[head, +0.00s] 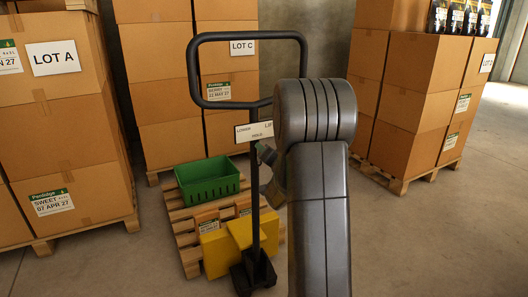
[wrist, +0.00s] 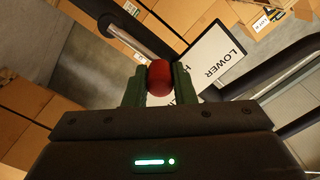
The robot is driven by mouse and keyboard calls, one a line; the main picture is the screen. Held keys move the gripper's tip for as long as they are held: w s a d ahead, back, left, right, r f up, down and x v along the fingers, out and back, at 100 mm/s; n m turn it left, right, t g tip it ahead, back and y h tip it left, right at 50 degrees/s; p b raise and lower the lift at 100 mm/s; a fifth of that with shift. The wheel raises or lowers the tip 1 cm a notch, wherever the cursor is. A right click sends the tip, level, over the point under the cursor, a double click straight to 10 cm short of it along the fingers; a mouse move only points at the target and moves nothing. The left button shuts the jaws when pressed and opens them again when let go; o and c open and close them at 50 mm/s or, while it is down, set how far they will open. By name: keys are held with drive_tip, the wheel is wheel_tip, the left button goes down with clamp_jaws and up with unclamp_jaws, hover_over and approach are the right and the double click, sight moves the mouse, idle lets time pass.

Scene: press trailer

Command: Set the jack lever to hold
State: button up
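The pallet jack's black loop handle (head: 196,75) stands upright in the head view. A white plate (head: 242,133) on its post reads LOWER, HOLD and the start of LIFT; my arm hides its right end. In the wrist view the plate (wrist: 214,56) shows tilted, with LOWER readable. The lever's round red knob (wrist: 160,77) sits between the two green fingertips of my gripper (wrist: 160,88), which appear to touch it on both sides. In the head view my gripper (head: 266,157) is just below the plate, partly hidden by my arm.
Stacked cartons stand left (head: 80,145), behind (head: 158,95) and right (head: 405,95). Bare floor (head: 440,240) is free at the right.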

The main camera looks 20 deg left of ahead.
drive_tip(key=o, duration=0.4)
drive_tip(key=shift+d, duration=0.1)
drive_tip(key=v, duration=1.3)
drive_tip(key=shift+s+d+p, duration=0.25)
drive_tip(key=shift+p, duration=0.2)
drive_tip(key=b+x, duration=0.1)
drive_tip(key=x, duration=1.3)
drive_tip(key=shift+s, duration=0.1)
